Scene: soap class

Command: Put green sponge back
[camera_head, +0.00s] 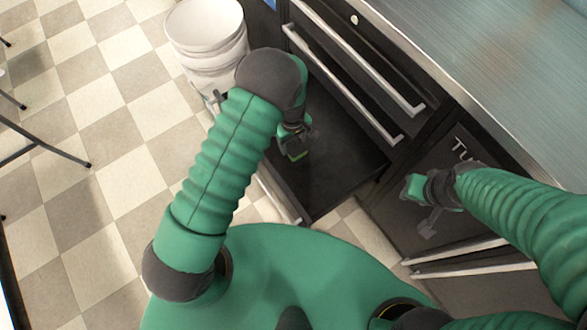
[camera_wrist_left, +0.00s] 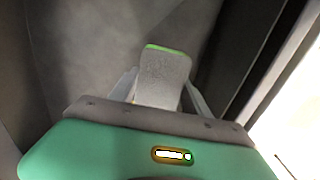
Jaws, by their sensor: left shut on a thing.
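The green sponge (camera_wrist_left: 164,78) is between the fingers of my left gripper (camera_wrist_left: 160,88) in the left wrist view. It shows a grey face with a thin bright green top edge. In the head view, my left gripper (camera_head: 295,141) is inside the open dark drawer (camera_head: 340,165), and a bit of green sponge (camera_head: 298,155) shows below its fingers. I cannot tell whether the sponge touches the drawer floor. My right gripper (camera_head: 429,222) hangs in front of the dark cabinet at the right; its fingers are small and unclear.
Closed drawers with long metal handles (camera_head: 360,75) stand above the open drawer. A metal countertop (camera_head: 490,70) is at the upper right. Stacked white buckets (camera_head: 205,30) stand at the upper left. Checkered floor (camera_head: 90,190) is mostly clear at the left.

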